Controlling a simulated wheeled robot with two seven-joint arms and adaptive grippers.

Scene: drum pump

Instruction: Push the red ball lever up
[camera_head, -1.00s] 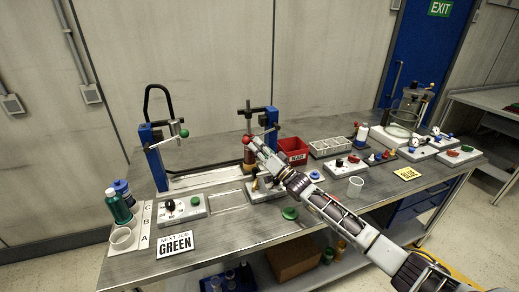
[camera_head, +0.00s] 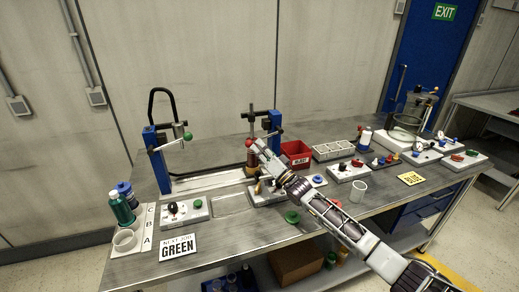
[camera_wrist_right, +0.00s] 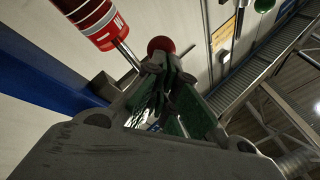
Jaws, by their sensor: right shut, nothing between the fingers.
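The red ball (camera_head: 249,142) of the lever is at the right-hand blue-posted press on the bench. In the right wrist view the red ball (camera_wrist_right: 161,44) shows just past my fingertips. My right gripper (camera_head: 257,149) is shut and empty, with its tips right beside the ball. In the right wrist view the closed fingers (camera_wrist_right: 166,68) overlap the ball's lower edge. I cannot tell whether they touch it. The lever's arm is mostly hidden behind my gripper. My left gripper is out of view.
A red and white cylinder (camera_wrist_right: 98,18) on a metal rod is close to the left of the fingers. A blue post (camera_head: 272,124) stands just behind. A red bin (camera_head: 296,155) is to the right. A second press with a green ball (camera_head: 187,136) stands at left.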

